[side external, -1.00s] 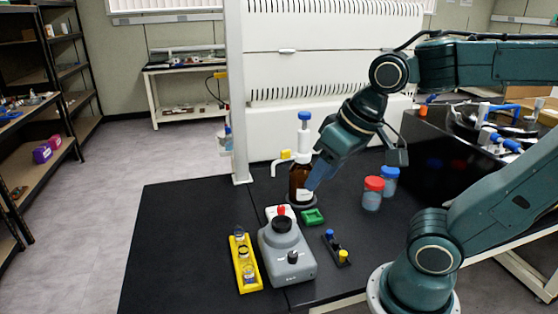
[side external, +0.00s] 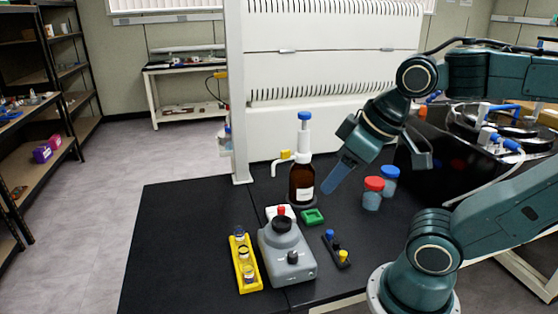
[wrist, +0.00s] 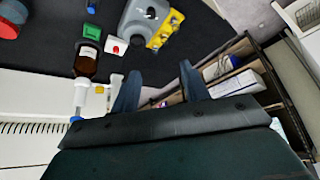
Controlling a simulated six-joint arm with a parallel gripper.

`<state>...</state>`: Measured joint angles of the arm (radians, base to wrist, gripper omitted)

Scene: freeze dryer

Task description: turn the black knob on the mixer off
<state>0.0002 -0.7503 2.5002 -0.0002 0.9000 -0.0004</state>
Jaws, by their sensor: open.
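The grey mixer (side external: 273,267) stands on the black bench in the side view, with a dark round cup on top. Its black knob (side external: 292,257) is on the front face; which way it is turned is too small to tell.
The brown pump bottle (side external: 301,186) stands behind the mixer. A yellow vial rack (side external: 250,281) is left. Red-lidded (side external: 372,195) and blue-lidded (side external: 389,182) jars stand farther right. The bench's left is clear.

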